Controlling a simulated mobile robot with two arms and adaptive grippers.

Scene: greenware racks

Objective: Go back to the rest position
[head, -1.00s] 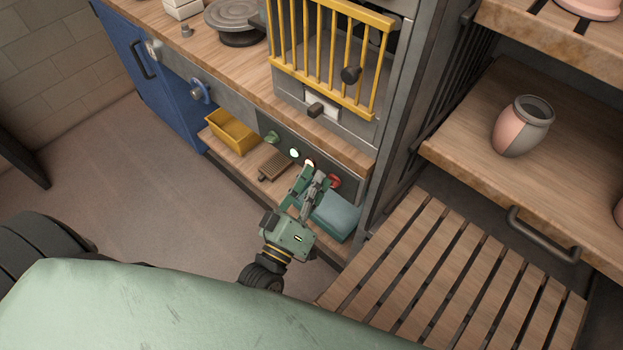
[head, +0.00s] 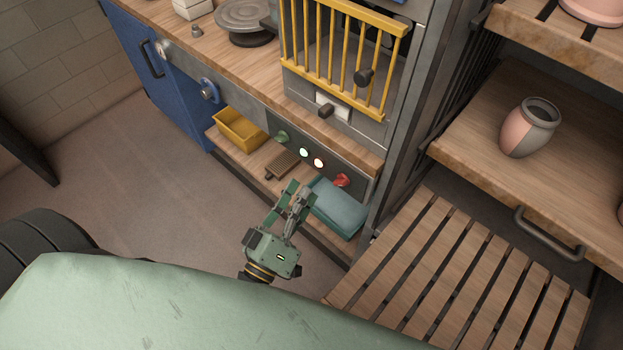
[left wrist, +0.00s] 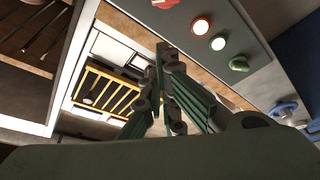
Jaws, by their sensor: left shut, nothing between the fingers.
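My left gripper (head: 292,194) is green and grey. In the head view it hangs in front of the low shelf under the control panel (head: 330,166), apart from the panel. It is shut and empty. In the left wrist view its fingers (left wrist: 165,60) come together in front of the panel (left wrist: 185,15) and the yellow barred guard (left wrist: 100,92). My right gripper is in neither view.
A slatted wooden rack (head: 440,270) stands at the right, below a shelf with a two-tone pot (head: 530,128). Open floor (head: 150,190) lies to the left.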

